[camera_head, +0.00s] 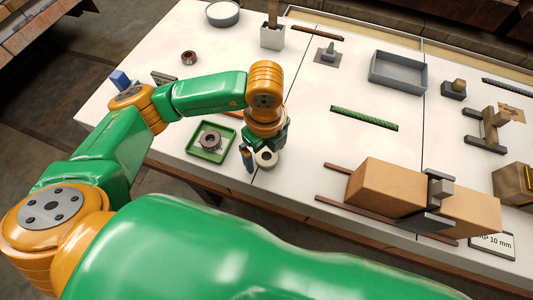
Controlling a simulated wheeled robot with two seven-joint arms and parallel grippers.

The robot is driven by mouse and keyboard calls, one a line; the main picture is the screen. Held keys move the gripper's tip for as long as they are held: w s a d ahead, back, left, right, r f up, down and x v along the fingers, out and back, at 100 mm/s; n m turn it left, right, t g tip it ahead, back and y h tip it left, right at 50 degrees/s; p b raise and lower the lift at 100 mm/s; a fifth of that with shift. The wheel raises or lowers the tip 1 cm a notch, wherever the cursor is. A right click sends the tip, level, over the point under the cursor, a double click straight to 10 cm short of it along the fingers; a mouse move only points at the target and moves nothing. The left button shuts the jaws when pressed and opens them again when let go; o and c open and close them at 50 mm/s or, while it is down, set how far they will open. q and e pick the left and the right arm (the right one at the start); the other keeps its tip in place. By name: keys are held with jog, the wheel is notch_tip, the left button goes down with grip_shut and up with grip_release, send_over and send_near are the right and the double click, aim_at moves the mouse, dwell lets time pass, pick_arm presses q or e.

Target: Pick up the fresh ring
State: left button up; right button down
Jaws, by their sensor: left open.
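My left gripper (257,156) points down over the white table, at the near edge of its left half. It is open, though its far finger is partly hidden by the wrist. A pale ring (267,159) with a dark hole is right at the fingers; I cannot tell whether they touch it. A dark brown ring (211,141) lies in a green tray (195,152) left of the gripper. Another brown ring (189,57) lies farther back on the table. Which ring is the fresh one is not marked. My right gripper is out of view.
A large tan block (380,185) with a dark clamp lies on rails at the right. A green bar (364,118), a grey bin (398,72) and a white pot (272,36) stand farther back. The table's middle (310,100) is clear.

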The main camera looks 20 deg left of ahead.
pick_arm(q)
jog(key=shift+w+f, duration=0.2)
jog(key=shift+f, duration=0.15)
jog(key=shift+s+r, duration=0.1)
jog(key=shift+s, duration=0.05)
jog(key=c, duration=1.4)
jog(key=shift+d, duration=0.1)
jog(key=shift+r, duration=0.1)
